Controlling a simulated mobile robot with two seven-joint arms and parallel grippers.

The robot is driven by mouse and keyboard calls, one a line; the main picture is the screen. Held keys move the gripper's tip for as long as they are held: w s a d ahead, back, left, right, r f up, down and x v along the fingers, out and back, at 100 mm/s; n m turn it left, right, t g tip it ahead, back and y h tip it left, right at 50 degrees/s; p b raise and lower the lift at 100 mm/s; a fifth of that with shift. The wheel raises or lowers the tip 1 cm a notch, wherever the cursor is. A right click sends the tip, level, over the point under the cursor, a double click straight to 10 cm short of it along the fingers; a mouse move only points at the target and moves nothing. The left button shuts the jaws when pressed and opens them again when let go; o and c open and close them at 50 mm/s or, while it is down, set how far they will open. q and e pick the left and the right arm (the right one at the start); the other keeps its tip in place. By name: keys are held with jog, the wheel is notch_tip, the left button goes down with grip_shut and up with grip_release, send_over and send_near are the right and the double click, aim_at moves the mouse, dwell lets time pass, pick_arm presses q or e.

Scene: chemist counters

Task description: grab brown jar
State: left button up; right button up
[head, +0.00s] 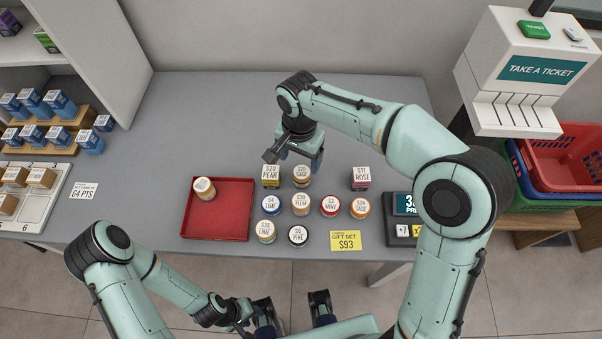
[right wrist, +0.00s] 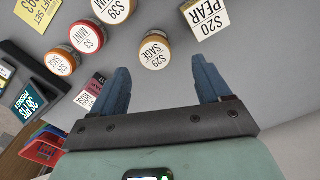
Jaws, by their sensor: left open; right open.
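A tan-brown jar labelled $29 SAGE (head: 302,172) stands upright in the back row on the counter. It also shows in the right wrist view (right wrist: 154,53), ahead of the finger gap. A similar tan jar labelled $39 PLUM (head: 300,201) stands just in front. Another tan-lidded jar (head: 204,188) is in the red tray (head: 217,224). I cannot tell which one is meant. My right gripper (head: 301,156) is open and empty, just behind and above the SAGE jar; its fingers also show in the right wrist view (right wrist: 160,85). My left gripper (head: 256,318) is low, off the counter's front edge, and empty.
A yellow PEAR box (head: 270,178) stands close left of the SAGE jar, and a pink ROSE box (head: 361,178) farther right. Several other jars, including red MINT (head: 330,206), crowd the front. The counter behind (head: 210,115) is clear.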

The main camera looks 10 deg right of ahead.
aim_at(302, 171)
notch_tip(302, 171, down, 3)
jog(key=shift+w+f, duration=0.1)
jog(key=f, duration=0.4)
jog(key=shift+s+d+b, duration=0.3)
jog(key=shift+d+b, duration=0.05)
jog(key=shift+b, duration=0.05)
jog(key=shift+f, duration=0.55)
jog(key=c, duration=1.1)
